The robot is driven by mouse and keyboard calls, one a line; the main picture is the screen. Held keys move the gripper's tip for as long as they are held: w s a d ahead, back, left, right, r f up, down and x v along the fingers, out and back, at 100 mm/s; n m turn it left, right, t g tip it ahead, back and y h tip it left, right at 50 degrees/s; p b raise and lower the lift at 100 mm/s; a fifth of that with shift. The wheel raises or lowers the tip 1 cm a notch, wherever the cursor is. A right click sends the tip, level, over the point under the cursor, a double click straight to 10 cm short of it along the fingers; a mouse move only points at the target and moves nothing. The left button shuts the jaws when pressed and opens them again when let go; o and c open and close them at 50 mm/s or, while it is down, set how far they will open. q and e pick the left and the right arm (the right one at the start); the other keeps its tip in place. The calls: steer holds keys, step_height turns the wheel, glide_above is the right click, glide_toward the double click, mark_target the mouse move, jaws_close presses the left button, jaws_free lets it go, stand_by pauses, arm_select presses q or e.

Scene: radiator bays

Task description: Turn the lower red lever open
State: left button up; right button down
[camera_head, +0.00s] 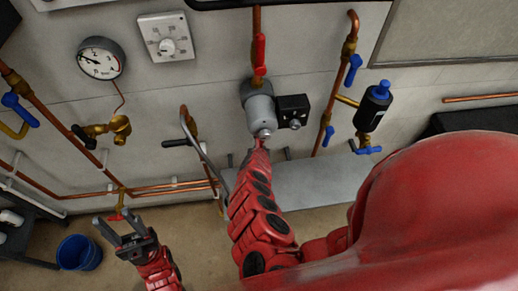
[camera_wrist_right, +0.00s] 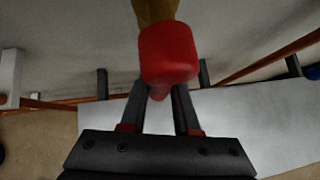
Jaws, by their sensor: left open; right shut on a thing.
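In the right wrist view a red lever (camera_wrist_right: 168,53) hangs below a brass valve body (camera_wrist_right: 154,10). My right gripper (camera_wrist_right: 158,94) is shut on this lever, with one dark finger on each side of its lower part. In the head view my right arm reaches up to just below the grey pump, and its fingers and the held lever cannot be made out clearly. Another red lever (camera_head: 260,52) is upright on the copper pipe above the pump.
The grey pump (camera_head: 259,105) has a black box (camera_head: 292,110) at its right. A gauge (camera_head: 101,58), a thermostat (camera_head: 166,38) and blue-handled valves (camera_head: 352,70) are on the wall. A blue bucket (camera_head: 79,252) stands on the floor at left.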

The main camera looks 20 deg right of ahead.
steer(key=c, duration=0.7)
jaws_free()
steer(key=shift+o, duration=0.2)
steer(key=shift+s, duration=0.1)
steer(key=shift+s+a+r+p, duration=0.15)
steer(key=shift+s+r+p, duration=0.15)
steer(key=shift+s+p, duration=0.1)
steer(key=s+a+r+p, duration=0.1)
steer(key=s+a+p, duration=0.4)
steer(key=s, duration=0.6)
steer(key=shift+s+a+r, duration=0.2)
steer(key=shift+s+a, duration=0.1)
steer(key=shift+a, duration=0.4)
